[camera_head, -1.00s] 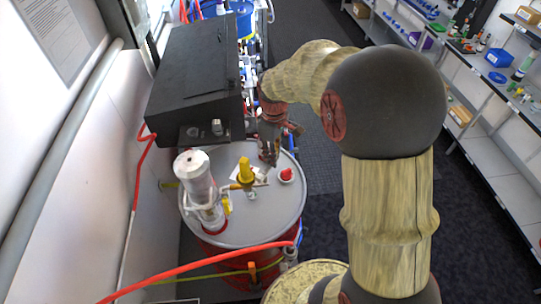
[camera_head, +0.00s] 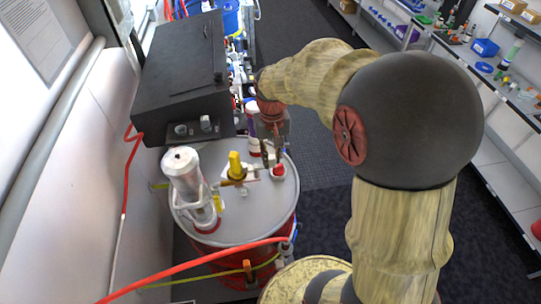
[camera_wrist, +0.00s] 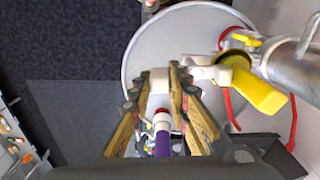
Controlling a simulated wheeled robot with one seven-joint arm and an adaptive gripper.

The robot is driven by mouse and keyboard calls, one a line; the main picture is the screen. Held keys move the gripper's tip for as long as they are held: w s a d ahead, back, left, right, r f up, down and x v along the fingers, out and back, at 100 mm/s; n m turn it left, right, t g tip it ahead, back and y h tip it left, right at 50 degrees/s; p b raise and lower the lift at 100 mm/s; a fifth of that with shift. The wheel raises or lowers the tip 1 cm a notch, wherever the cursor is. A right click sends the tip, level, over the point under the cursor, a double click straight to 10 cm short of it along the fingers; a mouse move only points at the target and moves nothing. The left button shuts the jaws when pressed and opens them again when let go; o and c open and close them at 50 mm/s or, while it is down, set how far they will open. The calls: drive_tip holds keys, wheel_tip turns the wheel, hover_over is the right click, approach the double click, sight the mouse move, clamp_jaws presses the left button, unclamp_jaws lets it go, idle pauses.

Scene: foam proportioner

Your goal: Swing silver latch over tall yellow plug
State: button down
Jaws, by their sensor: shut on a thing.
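The tall yellow plug (camera_head: 235,165) stands on the grey drum lid (camera_head: 237,222). It shows large at the right of the wrist view (camera_wrist: 262,92). A pale silver latch piece (camera_head: 252,173) reaches from beside the plug toward my gripper (camera_head: 270,160). In the wrist view this piece (camera_wrist: 207,73) runs from the fingertips to the plug's base and is not over the plug. My gripper's fingers (camera_wrist: 172,78) are closed in at its outer end; the exact contact is partly hidden.
A silver cylinder (camera_head: 190,184) stands left of the plug. A red cap (camera_head: 278,170) sits close to my fingertips. A purple and white tube (camera_head: 253,118) stands behind my gripper. A black box (camera_head: 185,80) rises behind the drum. A red hose (camera_head: 190,268) crosses in front.

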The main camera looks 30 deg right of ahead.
drive_tip(key=shift+s+a+m, duration=0.1)
drive_tip(key=shift+s+m, duration=0.05)
drive_tip(key=shift+m, duration=0.35)
drive_tip(key=c, duration=1.7)
unclamp_jaws()
wheel_tip(320, 180, up, 12)
